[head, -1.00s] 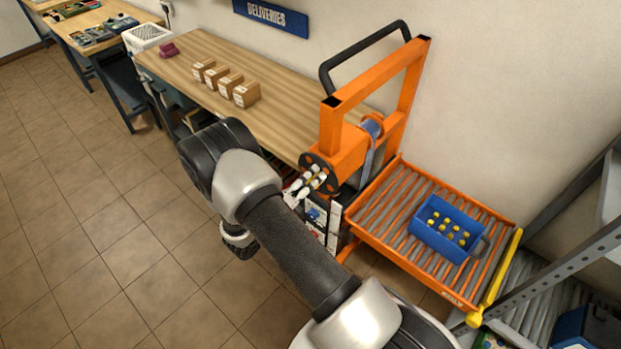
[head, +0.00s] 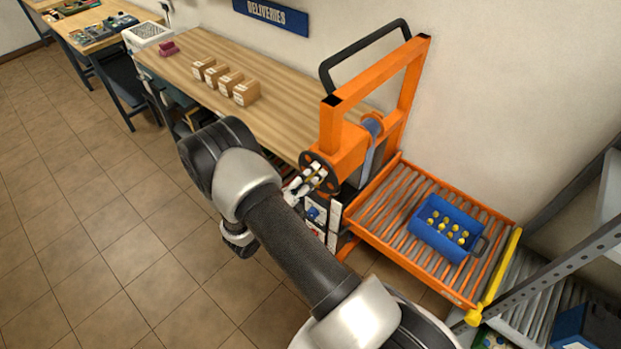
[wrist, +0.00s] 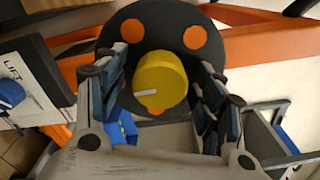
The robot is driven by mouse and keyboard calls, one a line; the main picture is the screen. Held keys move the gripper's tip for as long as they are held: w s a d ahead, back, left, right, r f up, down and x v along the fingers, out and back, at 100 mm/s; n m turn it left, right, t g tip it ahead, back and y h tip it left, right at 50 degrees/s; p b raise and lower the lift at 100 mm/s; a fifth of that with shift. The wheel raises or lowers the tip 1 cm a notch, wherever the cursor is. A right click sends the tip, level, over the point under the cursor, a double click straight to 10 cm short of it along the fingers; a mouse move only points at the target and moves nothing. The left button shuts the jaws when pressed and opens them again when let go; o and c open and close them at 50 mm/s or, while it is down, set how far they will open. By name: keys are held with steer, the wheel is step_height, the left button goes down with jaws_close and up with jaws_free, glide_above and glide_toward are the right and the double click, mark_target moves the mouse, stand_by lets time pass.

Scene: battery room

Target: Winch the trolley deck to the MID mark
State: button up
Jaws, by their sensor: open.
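The orange trolley (head: 405,85) stands against the wall with its roller deck (head: 375,225) at the right. The winch's dark disc (head: 320,160) is on the near side of the frame; the wrist view shows orange spots on it. A yellow knob (wrist: 160,80) with a white line sits on the disc. My gripper (head: 308,181) is at the disc; in the wrist view its open fingers (wrist: 163,88) stand either side of the knob, with visible gaps. A strap (head: 371,145) hangs from the frame. I cannot make out a MID mark.
A blue tote (head: 440,245) with several yellow-topped items sits on the deck. A white panel with a blue dial (head: 313,214) is below the winch. A wooden bench (head: 280,112) with several boxes is at left, metal racking (head: 550,265) at right. Open tiled floor (head: 100,230) lies left.

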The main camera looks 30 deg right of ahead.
steer(key=v, duration=1.2)
